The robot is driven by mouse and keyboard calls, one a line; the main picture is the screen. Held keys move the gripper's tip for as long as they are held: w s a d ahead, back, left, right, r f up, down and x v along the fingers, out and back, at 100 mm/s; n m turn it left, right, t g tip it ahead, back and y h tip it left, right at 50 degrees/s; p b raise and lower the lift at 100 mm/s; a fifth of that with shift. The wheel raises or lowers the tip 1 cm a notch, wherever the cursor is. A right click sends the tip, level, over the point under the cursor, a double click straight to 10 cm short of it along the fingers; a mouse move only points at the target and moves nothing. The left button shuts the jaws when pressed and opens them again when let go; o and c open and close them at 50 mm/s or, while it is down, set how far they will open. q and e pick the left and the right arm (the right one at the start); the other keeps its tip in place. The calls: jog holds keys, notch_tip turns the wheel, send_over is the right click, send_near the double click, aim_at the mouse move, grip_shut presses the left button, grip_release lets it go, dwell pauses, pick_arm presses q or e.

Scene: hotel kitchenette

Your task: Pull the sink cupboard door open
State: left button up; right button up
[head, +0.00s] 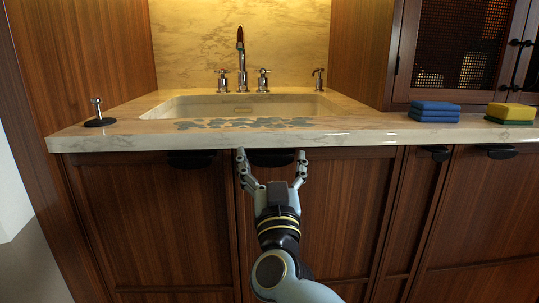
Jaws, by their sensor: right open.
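The sink cupboard has wooden doors under the marble counter: a left door (150,215) and a right door (345,205). Each has a dark handle at its top edge, the left handle (191,160) and the middle handle (271,158). My right gripper (271,160) is open, its two fingers spread to either side of the middle handle, just below the counter edge. I cannot tell whether the fingers touch the handle. Both doors look closed. My right forearm hides part of the right door. My left gripper is not in view.
The counter front edge (130,141) overhangs just above my right gripper. On the counter are a sink (240,106) with a tap (241,60), blue sponges (434,111) and yellow-green sponges (510,113). More handled wooden fronts (480,205) stand to the right.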

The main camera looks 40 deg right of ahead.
jog(key=shift+c, duration=1.3)
jog(key=c, duration=1.2)
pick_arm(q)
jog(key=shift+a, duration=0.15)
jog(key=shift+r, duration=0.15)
pick_arm(e)
jog(key=shift+s, duration=0.1)
